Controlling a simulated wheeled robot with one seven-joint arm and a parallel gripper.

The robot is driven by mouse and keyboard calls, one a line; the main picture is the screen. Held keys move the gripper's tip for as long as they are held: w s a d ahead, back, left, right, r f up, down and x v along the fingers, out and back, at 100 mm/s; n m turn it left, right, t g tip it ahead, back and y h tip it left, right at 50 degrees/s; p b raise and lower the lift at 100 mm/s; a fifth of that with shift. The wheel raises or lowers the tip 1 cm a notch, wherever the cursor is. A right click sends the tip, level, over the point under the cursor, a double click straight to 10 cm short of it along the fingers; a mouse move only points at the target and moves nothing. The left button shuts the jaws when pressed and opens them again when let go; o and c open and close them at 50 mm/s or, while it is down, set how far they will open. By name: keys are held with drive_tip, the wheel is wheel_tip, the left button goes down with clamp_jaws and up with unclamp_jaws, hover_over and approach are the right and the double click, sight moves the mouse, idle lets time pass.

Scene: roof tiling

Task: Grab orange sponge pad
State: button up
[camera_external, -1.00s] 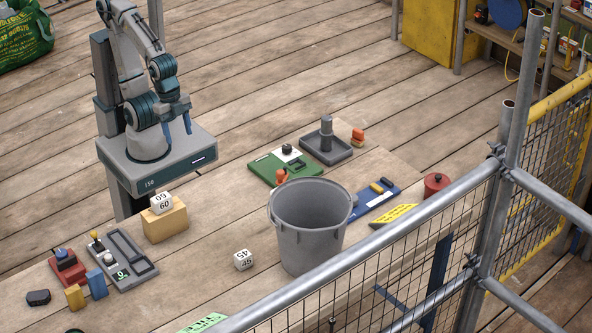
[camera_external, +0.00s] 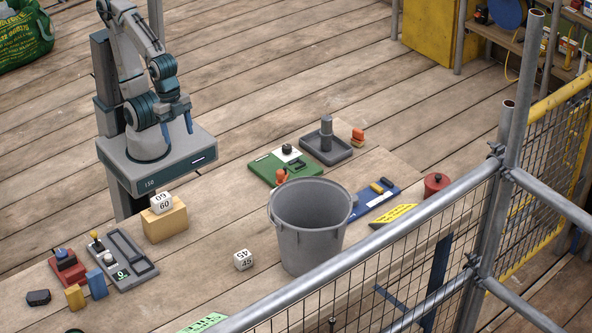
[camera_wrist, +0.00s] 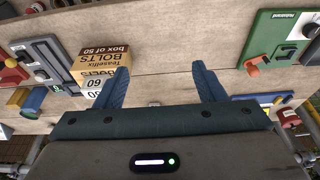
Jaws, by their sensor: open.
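Two orange things show in the external view, and I cannot tell for certain which is the sponge pad. One small orange piece (camera_external: 357,135) sits beside the grey tray at the far end of the worktop. Another orange piece (camera_external: 281,176) stands at the near edge of the green board, behind the bucket. An orange piece by the green board shows in the wrist view (camera_wrist: 252,68). My gripper (camera_external: 178,130) is open and empty, above my base and well left of both. In the wrist view its fingers (camera_wrist: 162,70) are spread with only worktop between them.
A grey bucket (camera_external: 309,233) stands tall mid-worktop. The green board (camera_external: 265,169), grey tray (camera_external: 342,155), blue board (camera_external: 376,201) and red pot (camera_external: 436,184) lie around it. A cardboard box (camera_external: 165,222) carries a white block. Scaffold railing crosses the front right.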

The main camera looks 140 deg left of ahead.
drive_tip(key=w+a+r+n, duration=0.55)
drive_tip(key=w+a, duration=0.35)
drive_tip(key=w, duration=0.4)
drive_tip(key=w+a+r+n+g, duration=0.1)
drive_tip(key=w+a+n, duration=0.25)
drive_tip(key=a, duration=0.55)
drive_tip(key=w+a+r+n, duration=0.1)
drive_tip(key=w+a+n, duration=0.1)
drive_tip(key=w+a, duration=0.45)
drive_tip(key=n+g+p, duration=0.1)
drive_tip(key=n+g, duration=0.1)
drive_tip(key=n, duration=0.7)
hover_over(358, 130)
wheel_tip(358, 130, down, 14)
drive_tip(key=f, duration=0.8)
drive_tip(key=shift+s+d, duration=0.15)
drive_tip(key=shift+s, duration=0.15)
drive_tip(key=shift+w+a+f+p, duration=0.15)
drive_tip(key=shift+f+p, duration=0.1)
drive_tip(key=shift+f, duration=1.15)
drive_tip(key=shift+w+a+f+p, duration=0.15)
drive_tip(key=shift+f+p, duration=0.1)
drive_tip(key=shift+f, duration=1.1)
drive_tip(key=c, duration=1)
